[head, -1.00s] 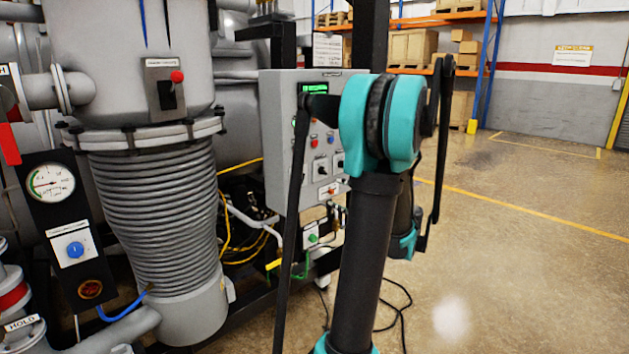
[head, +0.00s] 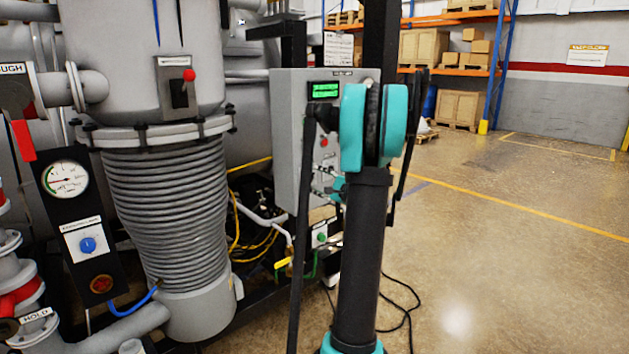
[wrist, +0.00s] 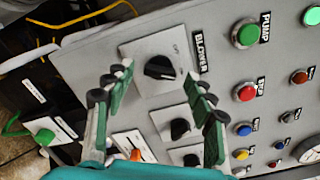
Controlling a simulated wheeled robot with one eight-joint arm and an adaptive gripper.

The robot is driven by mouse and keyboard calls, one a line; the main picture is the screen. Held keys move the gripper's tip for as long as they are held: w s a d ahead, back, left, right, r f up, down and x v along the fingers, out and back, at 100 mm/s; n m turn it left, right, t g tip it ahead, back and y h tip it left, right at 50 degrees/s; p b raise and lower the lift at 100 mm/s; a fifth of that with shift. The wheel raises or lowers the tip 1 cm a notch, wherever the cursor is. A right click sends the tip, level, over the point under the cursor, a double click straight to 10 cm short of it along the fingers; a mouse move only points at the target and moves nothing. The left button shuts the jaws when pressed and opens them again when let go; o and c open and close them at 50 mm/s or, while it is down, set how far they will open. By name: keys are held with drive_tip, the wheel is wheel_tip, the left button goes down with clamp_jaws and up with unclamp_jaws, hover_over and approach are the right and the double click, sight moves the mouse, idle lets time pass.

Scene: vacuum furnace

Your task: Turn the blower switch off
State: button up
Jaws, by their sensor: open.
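The blower switch (wrist: 160,67) is a black rotary knob on a pale square plate, with a BLOWER label beside it, in the wrist view. An OFF marking is at the plate's upper right; I cannot tell exactly which way the knob points. My gripper (wrist: 160,74) is open, its green-and-black fingers on either side of the knob in the picture. I see no clear contact, and the depth gap is hard to judge. In the head view the grey control cabinet (head: 288,135) carries the panel, but my arm hides much of it and most of the gripper.
Two more black knobs (wrist: 180,129) sit below the blower switch. A green PUMP button (wrist: 246,34), a red button (wrist: 245,91) and several others lie to the right. An orange switch (wrist: 136,154) is near the left finger. Open floor (head: 500,240) lies right of the cabinet.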

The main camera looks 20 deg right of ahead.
drive_tip(key=shift+w+a, duration=0.25)
drive_tip(key=shift+w, duration=0.35)
drive_tip(key=shift+c, duration=0.6)
drive_tip(key=c, duration=1)
drive_tip(key=shift+c, duration=0.2)
drive_tip(key=n, duration=1.1)
drive_tip(key=shift+n, duration=0.4)
